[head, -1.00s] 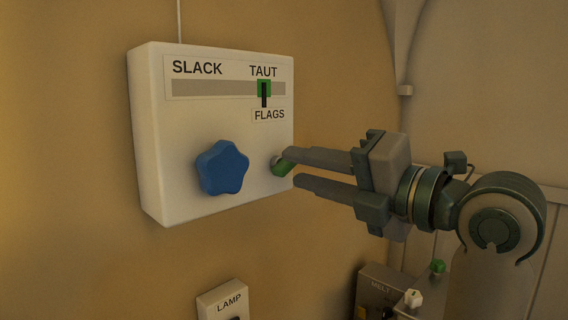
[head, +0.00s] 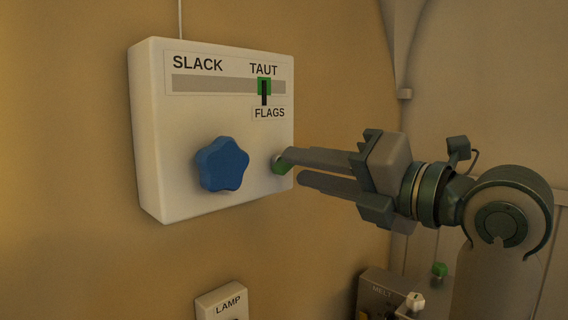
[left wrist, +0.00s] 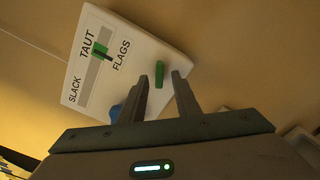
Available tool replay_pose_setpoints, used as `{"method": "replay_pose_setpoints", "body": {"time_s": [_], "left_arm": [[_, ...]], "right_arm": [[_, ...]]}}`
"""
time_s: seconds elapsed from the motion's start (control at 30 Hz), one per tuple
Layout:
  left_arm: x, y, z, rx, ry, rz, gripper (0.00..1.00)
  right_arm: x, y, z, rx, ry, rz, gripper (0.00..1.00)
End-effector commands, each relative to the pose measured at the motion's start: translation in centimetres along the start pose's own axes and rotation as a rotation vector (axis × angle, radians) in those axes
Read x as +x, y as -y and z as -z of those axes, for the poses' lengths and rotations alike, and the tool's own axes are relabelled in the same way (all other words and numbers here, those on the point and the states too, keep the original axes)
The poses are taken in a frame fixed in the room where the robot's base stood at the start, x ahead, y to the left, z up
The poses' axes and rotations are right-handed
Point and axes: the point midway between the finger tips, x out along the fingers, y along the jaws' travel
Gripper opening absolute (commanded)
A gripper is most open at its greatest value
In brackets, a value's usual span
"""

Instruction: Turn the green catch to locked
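The green catch (head: 283,167) is a small bar on the lower right of the front of a white wall box (head: 160,130). It also shows in the left wrist view (left wrist: 160,75). My left gripper (head: 292,168) points at the catch, its fingers apart. In the head view the upper fingertip overlaps the catch and partly hides it. In the left wrist view the catch shows in the gap between the fingertips (left wrist: 167,75), nearer the left one. I cannot tell whether they touch. No lock marking is readable. My right gripper is not in view.
A blue star-shaped knob (head: 222,164) sits left of the catch. Above it, a green slider marker (head: 264,87) stands under TAUT. A LAMP switch box (head: 222,302) is below, and a MELT box (head: 380,290) is at lower right.

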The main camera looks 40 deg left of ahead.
Motion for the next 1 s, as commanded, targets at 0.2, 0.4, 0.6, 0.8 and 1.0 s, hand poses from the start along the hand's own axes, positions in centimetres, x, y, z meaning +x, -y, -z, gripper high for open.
{"method": "replay_pose_setpoints", "body": {"time_s": [0.2, 0.4, 0.6, 0.8, 1.0], "left_arm": [[1.1, -0.1, 0.0, -0.001, -0.002, -0.001, 0.29], [2.0, 0.0, 0.0, 0.0, -0.001, 0.0, 0.29], [2.3, -0.1, 0.0, 0.0, -0.001, -0.002, 0.29], [2.3, -0.1, 0.0, 0.0, -0.001, -0.002, 0.25], [2.3, 0.0, 0.0, 0.0, -0.001, -0.001, 0.0]], "right_arm": [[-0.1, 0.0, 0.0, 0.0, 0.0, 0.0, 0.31], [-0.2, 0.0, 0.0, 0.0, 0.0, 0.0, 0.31], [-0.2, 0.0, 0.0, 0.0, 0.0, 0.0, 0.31], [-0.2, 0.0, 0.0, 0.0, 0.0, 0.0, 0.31], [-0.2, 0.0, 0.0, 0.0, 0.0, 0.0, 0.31]]}}
